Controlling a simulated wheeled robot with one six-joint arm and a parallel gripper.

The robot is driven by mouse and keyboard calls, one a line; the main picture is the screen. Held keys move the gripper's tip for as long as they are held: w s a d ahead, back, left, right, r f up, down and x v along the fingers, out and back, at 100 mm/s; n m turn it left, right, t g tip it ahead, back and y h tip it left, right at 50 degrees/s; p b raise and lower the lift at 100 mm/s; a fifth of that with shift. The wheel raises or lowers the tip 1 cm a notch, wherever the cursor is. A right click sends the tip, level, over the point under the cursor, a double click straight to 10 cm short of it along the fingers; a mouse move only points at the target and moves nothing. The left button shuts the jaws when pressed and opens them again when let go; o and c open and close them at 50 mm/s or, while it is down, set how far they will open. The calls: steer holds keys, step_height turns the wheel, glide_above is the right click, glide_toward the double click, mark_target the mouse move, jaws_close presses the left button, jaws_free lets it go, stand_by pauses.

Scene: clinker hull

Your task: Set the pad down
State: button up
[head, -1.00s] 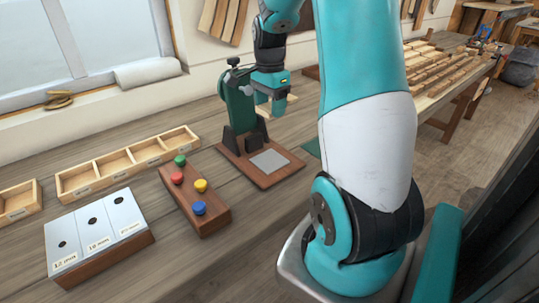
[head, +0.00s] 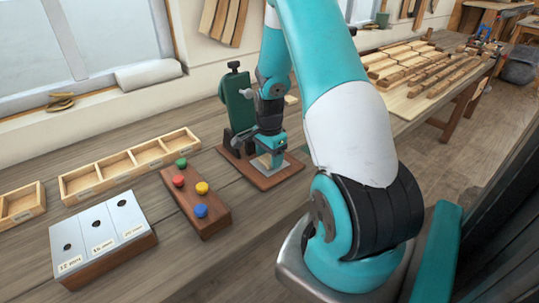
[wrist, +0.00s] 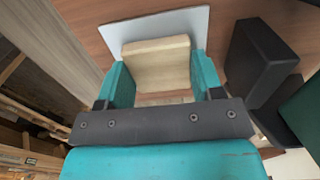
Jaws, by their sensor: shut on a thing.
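The pad (wrist: 157,58) is a pale wooden block between the teal fingers of my gripper (wrist: 158,78) in the wrist view. My gripper is shut on it. In the head view my gripper (head: 269,161) points down over the light grey square plate on the brown base of the green stand. The plate (wrist: 112,36) shows beyond and around the pad's far end in the wrist view. Whether the pad touches the plate or hangs just above it, I cannot tell. In the head view the fingers hide part of the pad.
The green stand (head: 236,105) with black brackets rises close behind my gripper; a black bracket (wrist: 262,58) is right of it in the wrist view. A block with coloured knobs (head: 205,218), a wooden compartment tray (head: 110,184) and a labelled metal-topped block (head: 100,232) are to the left.

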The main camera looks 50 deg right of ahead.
steer(key=shift+f, duration=0.25)
steer(key=o, duration=0.9)
steer(key=shift+r, duration=0.1)
steer(key=shift+r, duration=0.15)
